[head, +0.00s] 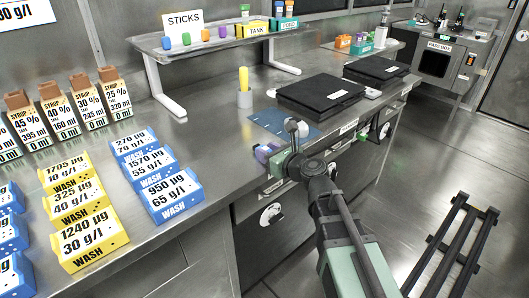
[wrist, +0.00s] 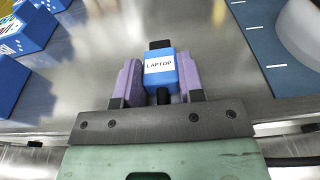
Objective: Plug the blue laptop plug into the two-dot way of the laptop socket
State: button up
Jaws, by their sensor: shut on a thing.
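The blue laptop plug (wrist: 160,72) carries a white LAPTOP label and has a black end pointing away from my gripper. My gripper (wrist: 160,66) is shut on it, with one purple finger on each side. In the head view my gripper (head: 267,153) is over the front edge of the bench, left of the drawer fronts, and the plug is too small there to make out clearly. I cannot pick out the laptop socket or its two-dot way in either view.
A blue mat (head: 286,124) lies just behind my gripper, with black flat cases (head: 322,95) to the right. A grey cup (head: 245,98) holds a yellow stick. Blue wash boxes (head: 172,190) stand to the left. Bare bench lies between the boxes and my gripper.

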notch_tip(320, 180, up, 20)
jog(key=p, duration=2)
